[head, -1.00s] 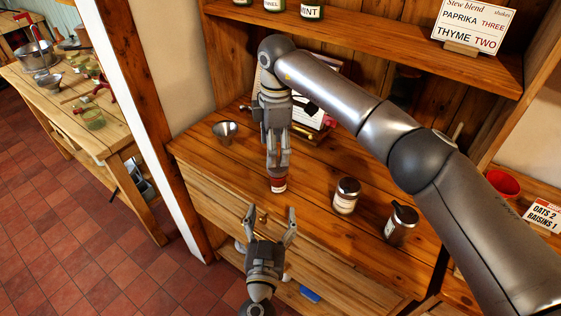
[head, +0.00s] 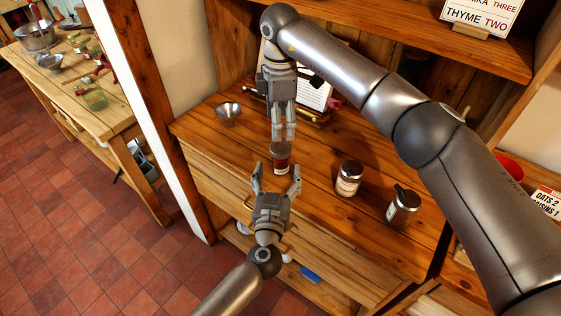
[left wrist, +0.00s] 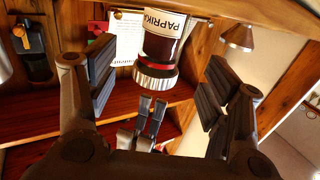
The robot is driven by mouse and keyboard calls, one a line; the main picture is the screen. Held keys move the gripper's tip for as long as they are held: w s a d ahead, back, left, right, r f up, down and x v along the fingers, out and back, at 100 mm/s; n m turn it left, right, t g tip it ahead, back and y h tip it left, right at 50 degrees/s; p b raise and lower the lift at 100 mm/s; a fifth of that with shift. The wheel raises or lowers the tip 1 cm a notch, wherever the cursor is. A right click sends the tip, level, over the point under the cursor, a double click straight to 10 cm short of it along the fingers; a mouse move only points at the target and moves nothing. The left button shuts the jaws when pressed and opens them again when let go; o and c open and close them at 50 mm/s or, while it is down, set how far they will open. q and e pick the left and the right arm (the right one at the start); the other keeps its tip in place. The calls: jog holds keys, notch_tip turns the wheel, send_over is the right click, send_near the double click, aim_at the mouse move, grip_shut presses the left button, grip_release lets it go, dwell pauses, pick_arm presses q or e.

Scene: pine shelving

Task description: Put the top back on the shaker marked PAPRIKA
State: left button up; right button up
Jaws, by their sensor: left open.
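The PAPRIKA shaker (head: 282,166) stands upright near the counter's front edge. Its label shows in the left wrist view (left wrist: 161,22), where the picture is upside down. A ribbed silver top (left wrist: 155,78) sits on its mouth and looks level; whether it is fully tight I cannot tell. My left gripper (head: 277,166) is open in front of the shaker, its fingers on either side and apart from it. My right gripper (head: 284,136) points down just above the top, empty, with a narrow gap between its fingers. It also shows in the left wrist view (left wrist: 152,108).
A metal funnel (head: 228,113) is at the left back. A clipboard (head: 314,92) stands behind my right gripper. The counter (head: 325,150) is bare between them.

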aim_at(279, 163)
pick_arm(q)
jog(key=w, duration=0.4)
jog(key=shift+d+f, duration=0.1)
jog(key=shift+d, duration=0.15)
pick_arm(e)
jog(key=shift+w+f, duration=0.1)
jog(key=shift+w, duration=0.05)
pick_arm(q)
jog(key=shift+w, duration=0.5)
